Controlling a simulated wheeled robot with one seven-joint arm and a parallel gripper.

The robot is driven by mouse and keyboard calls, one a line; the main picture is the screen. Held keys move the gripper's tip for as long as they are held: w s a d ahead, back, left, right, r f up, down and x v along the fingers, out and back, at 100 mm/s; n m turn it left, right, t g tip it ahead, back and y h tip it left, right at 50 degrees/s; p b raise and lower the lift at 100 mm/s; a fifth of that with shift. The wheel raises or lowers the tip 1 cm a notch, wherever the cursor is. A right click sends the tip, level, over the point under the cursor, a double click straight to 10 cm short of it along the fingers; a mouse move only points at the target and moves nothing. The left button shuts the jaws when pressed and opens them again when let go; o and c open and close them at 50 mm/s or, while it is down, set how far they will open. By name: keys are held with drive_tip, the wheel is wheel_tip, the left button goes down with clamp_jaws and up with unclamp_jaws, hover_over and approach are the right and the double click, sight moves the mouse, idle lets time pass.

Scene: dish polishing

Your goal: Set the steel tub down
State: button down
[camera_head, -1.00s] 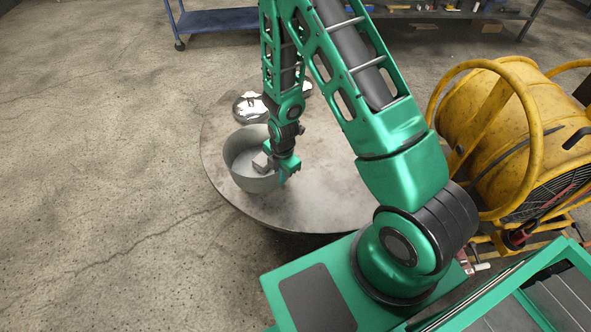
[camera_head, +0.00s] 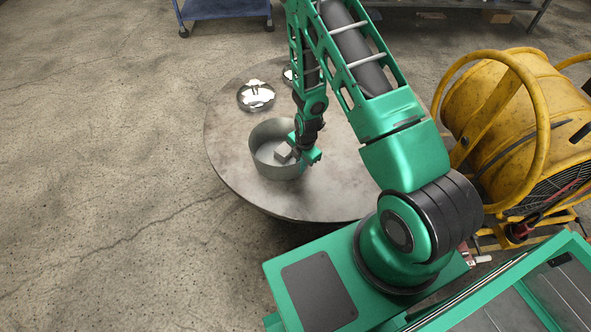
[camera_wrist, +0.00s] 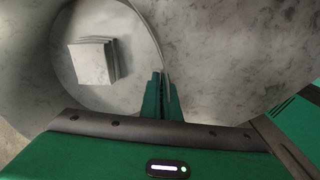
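The grey steel tub (camera_head: 262,157) is upright at the front left of the round table (camera_head: 232,180). It looks to be at the tabletop, but I cannot tell whether its base touches fully. My gripper (camera_head: 303,154) is at the tub's right rim. In the wrist view my gripper's green fingers (camera_wrist: 161,95) are close together on the tub's wall, and the tub's inside (camera_wrist: 100,18) shows to their left. A small stack of grey square pieces (camera_wrist: 92,63) lies on the tub's floor. The tub's underside is hidden.
A shiny round dish (camera_head: 256,97) sits on the table behind the tub, and another (camera_head: 288,76) is partly hidden by my arm. A yellow drum fan (camera_head: 515,130) stands to the right. A blue cart (camera_head: 225,10) is behind. The table's front right is clear.

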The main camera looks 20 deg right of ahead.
drive_tip(key=shift+f, duration=0.5)
drive_tip(key=c, duration=2)
unclamp_jaws()
drive_tip(key=shift+f, duration=0.1)
